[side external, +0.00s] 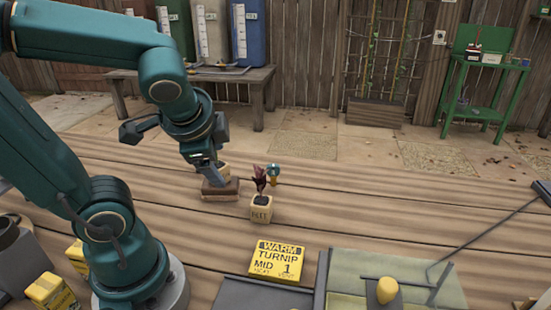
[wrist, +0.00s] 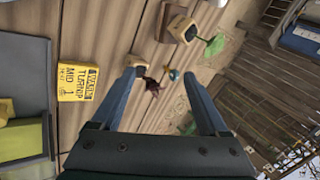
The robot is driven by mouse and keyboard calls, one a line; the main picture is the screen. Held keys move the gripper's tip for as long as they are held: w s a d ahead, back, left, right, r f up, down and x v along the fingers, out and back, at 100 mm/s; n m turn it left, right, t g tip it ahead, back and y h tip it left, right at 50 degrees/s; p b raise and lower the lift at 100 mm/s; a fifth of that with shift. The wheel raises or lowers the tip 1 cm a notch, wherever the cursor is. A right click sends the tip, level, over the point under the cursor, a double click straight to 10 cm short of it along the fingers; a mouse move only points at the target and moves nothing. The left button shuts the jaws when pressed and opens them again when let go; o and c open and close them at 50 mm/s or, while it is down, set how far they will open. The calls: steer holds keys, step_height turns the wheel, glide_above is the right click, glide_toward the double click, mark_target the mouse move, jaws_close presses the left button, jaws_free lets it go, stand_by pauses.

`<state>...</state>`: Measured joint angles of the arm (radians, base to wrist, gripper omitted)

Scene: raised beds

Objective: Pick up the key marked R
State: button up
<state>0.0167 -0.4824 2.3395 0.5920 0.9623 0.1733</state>
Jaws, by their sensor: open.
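No letter R can be read in either view. A small teal-topped piece with a yellowish lower part (side external: 273,172) stands on the planks behind the beet pot; I cannot tell whether it is the key. It also shows as a small teal spot in the wrist view (wrist: 175,75), between my fingers in the picture. My gripper (side external: 206,166) is above the planks, in front of a pale pot on a brown block in the side view. In the wrist view my gripper (wrist: 163,77) has its fingers wide apart, with nothing held.
The pale beet pot (side external: 262,210) holds a dark red plant. The brown block (side external: 221,190) is left of it. A yellow turnip sign (side external: 277,260) lies in front. A pale green tray (side external: 420,272) is at the front right. Planks at the right middle are clear.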

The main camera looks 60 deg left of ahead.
steer(key=w+a+m+y, duration=0.4)
steer(key=w+a+m, duration=0.1)
steer(key=a, duration=0.2)
steer(key=m+t+y, duration=0.2)
steer(key=m+t, duration=0.1)
steer(key=m, duration=0.9)
glide_above(273, 168)
step_height(273, 168, down, 6)
steer(key=f, duration=0.1)
steer(key=f+m, duration=0.1)
steer(key=f, duration=0.1)
steer(key=f+m, duration=0.1)
steer(key=f, duration=0.1)
steer(key=shift+d+f, duration=0.25)
steer(key=shift+d, duration=0.05)
steer(key=shift+s+f, duration=0.1)
steer(key=shift+f, duration=0.25)
steer(key=shift+a+f, duration=0.1)
steer(key=shift+f, duration=0.1)
steer(key=shift+x, duration=2.4)
jaws_close()
